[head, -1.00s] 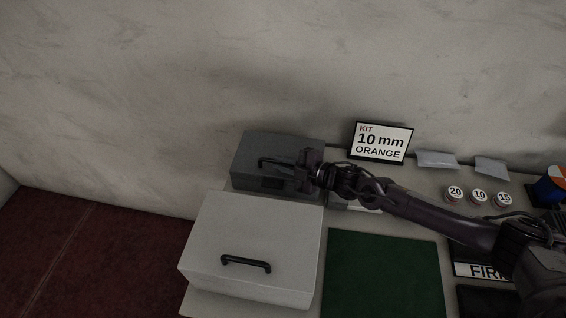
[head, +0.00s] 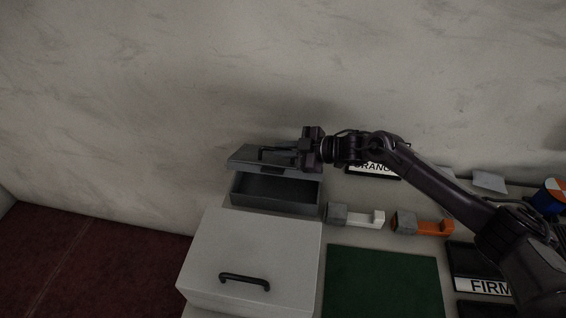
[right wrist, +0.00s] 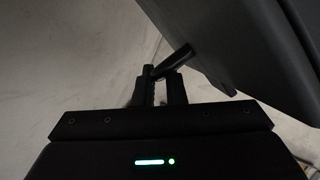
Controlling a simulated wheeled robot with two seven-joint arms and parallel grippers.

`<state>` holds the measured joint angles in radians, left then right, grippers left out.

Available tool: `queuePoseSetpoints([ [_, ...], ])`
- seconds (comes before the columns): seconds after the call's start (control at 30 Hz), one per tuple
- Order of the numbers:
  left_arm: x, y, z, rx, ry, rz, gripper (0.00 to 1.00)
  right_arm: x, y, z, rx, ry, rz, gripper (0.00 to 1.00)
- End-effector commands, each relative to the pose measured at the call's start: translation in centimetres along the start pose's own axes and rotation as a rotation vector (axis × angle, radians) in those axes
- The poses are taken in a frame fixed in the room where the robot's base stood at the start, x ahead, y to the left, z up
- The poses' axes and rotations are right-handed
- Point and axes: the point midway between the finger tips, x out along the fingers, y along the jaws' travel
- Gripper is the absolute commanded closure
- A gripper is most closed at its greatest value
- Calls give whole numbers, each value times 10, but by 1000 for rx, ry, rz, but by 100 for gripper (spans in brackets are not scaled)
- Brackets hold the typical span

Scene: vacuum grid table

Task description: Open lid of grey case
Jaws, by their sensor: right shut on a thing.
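The grey case (head: 276,207) stands at the back left of the table in the head view. Its lid (head: 255,158) is tilted up, and a dark gap shows between lid and box. My right gripper (head: 298,155) is at the lid's black handle (head: 265,152). In the right wrist view the fingers (right wrist: 160,88) are shut on the handle (right wrist: 174,62), with the lid (right wrist: 235,50) beyond to the right. What lies inside the case is in shadow. My left gripper is not in view.
A closed white case (head: 250,245) with a black handle stands in front. A white-and-grey part (head: 362,217) and an orange-and-grey part (head: 428,225) lie to the right, behind a green mat (head: 383,285). My right arm partly covers the kit sign (head: 374,170).

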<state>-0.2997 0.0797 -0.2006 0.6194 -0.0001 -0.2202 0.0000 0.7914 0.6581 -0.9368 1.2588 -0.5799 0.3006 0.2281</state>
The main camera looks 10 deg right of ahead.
Motion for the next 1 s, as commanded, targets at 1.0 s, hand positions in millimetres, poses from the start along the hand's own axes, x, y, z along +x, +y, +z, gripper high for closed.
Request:
queuePoseSetpoints([
  [1.0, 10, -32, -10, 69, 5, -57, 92, 0, 21, -2, 113, 0, -49, 100],
])
